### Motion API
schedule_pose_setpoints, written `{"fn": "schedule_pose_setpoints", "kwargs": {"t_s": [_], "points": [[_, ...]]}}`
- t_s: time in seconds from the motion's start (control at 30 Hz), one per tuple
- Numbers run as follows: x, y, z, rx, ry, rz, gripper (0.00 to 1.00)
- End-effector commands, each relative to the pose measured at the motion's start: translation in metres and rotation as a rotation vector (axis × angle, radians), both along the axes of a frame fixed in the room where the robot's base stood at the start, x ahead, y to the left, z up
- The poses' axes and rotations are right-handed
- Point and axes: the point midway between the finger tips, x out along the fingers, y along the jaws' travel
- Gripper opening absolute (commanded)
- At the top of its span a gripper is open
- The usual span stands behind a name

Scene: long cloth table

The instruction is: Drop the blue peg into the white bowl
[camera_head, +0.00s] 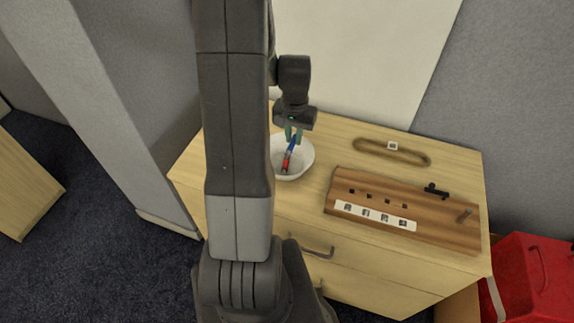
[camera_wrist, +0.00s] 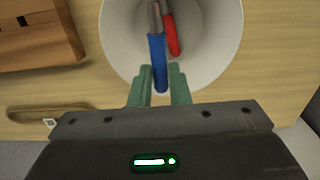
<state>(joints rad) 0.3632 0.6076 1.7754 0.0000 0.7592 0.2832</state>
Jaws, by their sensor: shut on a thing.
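The blue peg (camera_wrist: 157,60) has a blue handle end and a grey shaft. It is between the green fingers of my gripper (camera_wrist: 158,88), which is shut on it. The white bowl (camera_wrist: 121,45) is under the peg in the wrist view. In the head view the bowl (camera_head: 305,157) stands on the wooden cabinet top, partly hidden by my arm, with my gripper (camera_head: 293,133) above it. The blue peg (camera_head: 292,144) points down over the bowl there. Whether its lower end touches the bowl or the red peg, I cannot tell.
A red peg (camera_wrist: 172,36) lies in the bowl; it also shows in the head view (camera_head: 285,162). A wooden board (camera_head: 348,185) with holes, labels and a black piece lies to the right. A tan loop (camera_head: 422,158) lies behind it. A red box (camera_head: 520,275) stands at lower right.

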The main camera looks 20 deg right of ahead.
Motion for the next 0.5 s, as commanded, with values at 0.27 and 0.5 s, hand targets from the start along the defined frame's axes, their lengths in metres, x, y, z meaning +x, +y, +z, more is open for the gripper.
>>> {"fn": "schedule_pose_setpoints", "kwargs": {"t_s": [0.27, 0.5], "points": [[0.0, 0.0, -0.022, 0.0, 0.0, 0.0, 0.0], [0.0, 0.0, -0.021, 0.0, 0.0, 0.0, 0.22]]}}
